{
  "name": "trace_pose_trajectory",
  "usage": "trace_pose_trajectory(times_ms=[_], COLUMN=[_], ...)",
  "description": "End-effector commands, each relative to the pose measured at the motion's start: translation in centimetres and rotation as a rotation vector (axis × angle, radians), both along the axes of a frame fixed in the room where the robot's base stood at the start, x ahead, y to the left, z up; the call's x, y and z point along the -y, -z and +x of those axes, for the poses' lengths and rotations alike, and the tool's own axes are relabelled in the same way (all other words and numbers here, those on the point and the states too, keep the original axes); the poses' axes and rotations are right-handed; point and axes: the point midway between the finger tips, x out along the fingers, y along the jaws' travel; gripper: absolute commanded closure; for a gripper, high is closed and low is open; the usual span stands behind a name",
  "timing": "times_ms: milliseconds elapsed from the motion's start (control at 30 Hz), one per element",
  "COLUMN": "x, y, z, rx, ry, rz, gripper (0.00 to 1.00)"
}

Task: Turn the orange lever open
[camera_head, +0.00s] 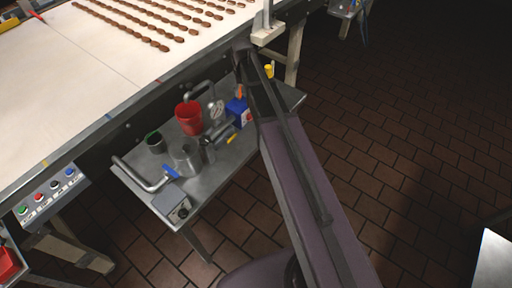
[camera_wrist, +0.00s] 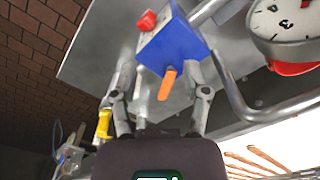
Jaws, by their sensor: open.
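The orange lever (camera_wrist: 168,84) sticks out of a blue box (camera_wrist: 172,45) in the wrist view. My gripper (camera_wrist: 165,78) is open, with one finger on each side of the lever. I cannot tell whether a finger touches the lever or the box. A red knob (camera_wrist: 147,21) sits on another face of the box. In the head view the blue box (camera_head: 236,109) stands at the right part of a small metal table, with the orange lever (camera_head: 240,91) on its top. My arm comes close beside it there, and my gripper cannot be made out in that view.
A round gauge (camera_wrist: 285,20) and a bent metal pipe (camera_wrist: 238,98) are close on the right in the wrist view. The small metal table (camera_head: 225,160) also carries a red bucket (camera_head: 189,118) and metal pots. A conveyor (camera_head: 75,70) runs behind. Tiled floor is open at right.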

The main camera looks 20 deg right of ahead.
Motion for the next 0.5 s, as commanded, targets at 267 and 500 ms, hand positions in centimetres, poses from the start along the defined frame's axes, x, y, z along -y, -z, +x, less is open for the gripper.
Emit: trace_pose_trajectory(times_ms=[267,500], x=[-0.2,-0.3], y=[2.1,3.6], z=[-3.9,-6.9], rx=[0.0,0.0], ry=[-0.023,-0.044], rz=[0.0,0.0], gripper=[0.4,0.4])
